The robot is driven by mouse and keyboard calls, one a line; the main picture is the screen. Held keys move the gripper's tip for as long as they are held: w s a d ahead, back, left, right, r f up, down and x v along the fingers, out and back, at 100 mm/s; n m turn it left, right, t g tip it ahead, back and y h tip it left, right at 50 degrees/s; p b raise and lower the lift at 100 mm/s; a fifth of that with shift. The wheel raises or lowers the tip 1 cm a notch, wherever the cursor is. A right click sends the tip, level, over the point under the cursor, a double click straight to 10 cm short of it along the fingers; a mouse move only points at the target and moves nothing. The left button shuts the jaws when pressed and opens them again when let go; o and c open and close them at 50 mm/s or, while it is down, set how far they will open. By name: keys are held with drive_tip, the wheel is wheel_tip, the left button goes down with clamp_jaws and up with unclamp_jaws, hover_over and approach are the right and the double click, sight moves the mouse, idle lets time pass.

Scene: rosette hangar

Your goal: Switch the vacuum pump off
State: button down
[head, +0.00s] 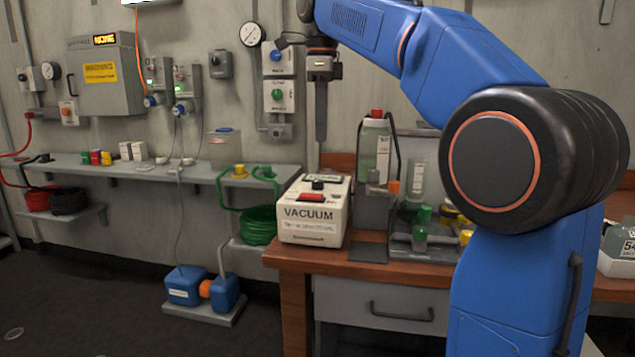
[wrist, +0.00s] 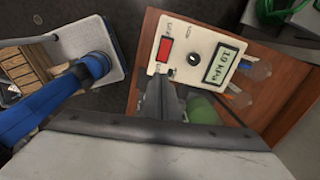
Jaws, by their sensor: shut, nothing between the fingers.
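The vacuum pump is a white box (head: 310,228) marked VACUUM at the left end of the wooden bench. Its sloped top carries a red switch (head: 311,197), a black knob (head: 318,184) and a display. In the wrist view the red switch (wrist: 165,49) sits beside the knob (wrist: 194,59) and the lit display (wrist: 220,62), which shows a kPa reading. I cannot tell which way the switch is tipped. My gripper (head: 321,138) points down above the pump, apart from it, shut and empty. In the wrist view my fingers (wrist: 158,82) show just below the panel's lower edge.
The wooden bench (head: 290,262) also holds bottles (head: 418,182) and a stand right of the pump. A wall shelf (head: 110,172) with small items runs to the left. Wall boxes and a gauge (head: 250,34) hang behind my gripper.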

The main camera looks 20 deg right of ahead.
sight(317, 195)
drive_tip(key=shift+w+a+r+m, duration=0.2)
drive_tip(key=shift+w+r+m, duration=0.35)
drive_tip(key=shift+w+m, duration=0.15)
drive_tip(key=shift+f, duration=0.1)
wheel_tip(317, 195, down, 14)
drive_tip(key=shift+r, duration=0.1)
idle(0.4)
